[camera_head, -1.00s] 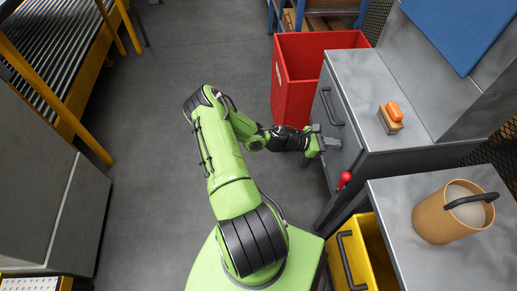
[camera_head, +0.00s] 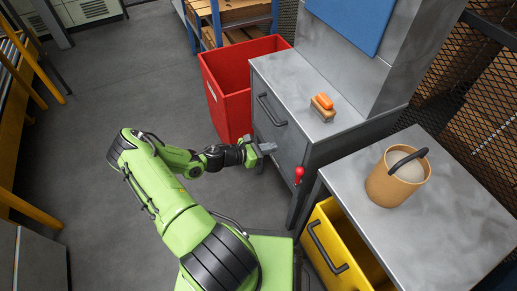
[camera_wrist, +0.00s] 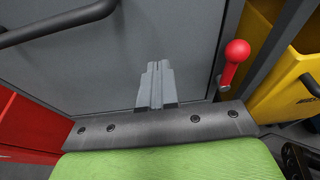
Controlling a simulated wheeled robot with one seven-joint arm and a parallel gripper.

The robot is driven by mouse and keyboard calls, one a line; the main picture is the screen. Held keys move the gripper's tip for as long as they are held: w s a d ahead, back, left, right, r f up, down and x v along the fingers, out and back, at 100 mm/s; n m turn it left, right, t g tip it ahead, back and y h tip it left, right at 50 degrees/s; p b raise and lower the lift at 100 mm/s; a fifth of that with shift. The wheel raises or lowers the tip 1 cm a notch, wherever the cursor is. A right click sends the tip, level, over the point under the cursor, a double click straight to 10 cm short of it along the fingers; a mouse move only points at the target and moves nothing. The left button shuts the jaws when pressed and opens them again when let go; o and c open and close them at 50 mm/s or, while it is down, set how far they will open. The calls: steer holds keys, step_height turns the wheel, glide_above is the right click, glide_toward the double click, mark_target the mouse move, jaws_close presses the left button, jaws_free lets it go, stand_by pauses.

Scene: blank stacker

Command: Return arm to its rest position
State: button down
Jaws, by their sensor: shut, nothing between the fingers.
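My green arm reaches from my base toward the front of the grey cabinet (camera_head: 345,125) in the head view. My gripper (camera_head: 270,147) is at the arm's end, in front of the cabinet's lower panel. In the wrist view my gripper (camera_wrist: 157,68) has its two fingers together, with nothing held between them. The grey panel fills the view behind the fingers. I cannot tell the exact gap between fingertips and panel.
A red bin (camera_head: 228,88) stands left of the cabinet. A red-knobbed lever (camera_head: 299,173) is right of my gripper. A yellow bin (camera_head: 325,235) sits by the side table (camera_head: 440,200), which holds a tan bucket (camera_head: 385,185). An orange-handled brush (camera_head: 322,104) lies on the cabinet.

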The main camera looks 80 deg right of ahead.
steer(key=p+v, duration=0.1)
steer(key=v, duration=0.8)
